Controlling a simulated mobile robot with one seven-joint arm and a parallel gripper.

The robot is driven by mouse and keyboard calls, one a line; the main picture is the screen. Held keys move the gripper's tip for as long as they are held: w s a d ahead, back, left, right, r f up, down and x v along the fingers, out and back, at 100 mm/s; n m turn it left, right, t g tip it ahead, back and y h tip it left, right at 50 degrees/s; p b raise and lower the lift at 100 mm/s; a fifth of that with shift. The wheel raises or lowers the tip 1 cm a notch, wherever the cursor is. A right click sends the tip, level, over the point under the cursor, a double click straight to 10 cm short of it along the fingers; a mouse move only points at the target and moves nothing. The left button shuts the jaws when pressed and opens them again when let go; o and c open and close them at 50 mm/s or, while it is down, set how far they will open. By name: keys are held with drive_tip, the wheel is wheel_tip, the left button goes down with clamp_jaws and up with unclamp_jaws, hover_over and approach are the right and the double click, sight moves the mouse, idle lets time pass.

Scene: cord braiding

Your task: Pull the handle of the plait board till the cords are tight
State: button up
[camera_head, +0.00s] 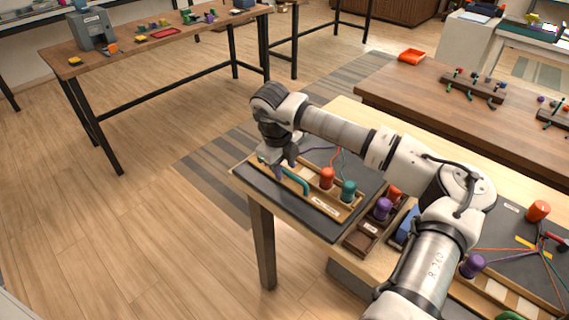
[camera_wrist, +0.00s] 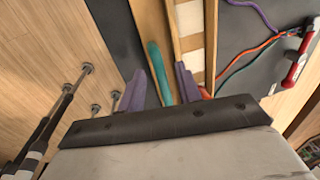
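The plait board (camera_head: 318,202) is a light wooden board on a dark grey mat; its wooden edge also shows in the wrist view (camera_wrist: 147,15). A teal curved bar (camera_head: 298,183), which looks like its handle, runs along the near edge; the wrist view shows this bar (camera_wrist: 160,72) from above. My gripper (camera_head: 284,168) is low over it. In the wrist view its two purple fingers (camera_wrist: 160,70) stand apart, one on each side of the bar, with small gaps. Orange and teal cords (camera_wrist: 262,45) and a purple cord (camera_wrist: 252,8) lie on the mat, loosely curved.
A red peg (camera_head: 327,178) and a teal peg (camera_head: 348,190) stand on the board, close to my gripper. A purple peg (camera_head: 382,208) and a small brown box (camera_head: 361,238) are to the right. A red clamp-like part (camera_wrist: 297,62) is by the cords. Floor is open at left.

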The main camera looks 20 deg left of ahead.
drive_tip(key=shift+f, duration=0.1)
clamp_jaws()
idle(0.3)
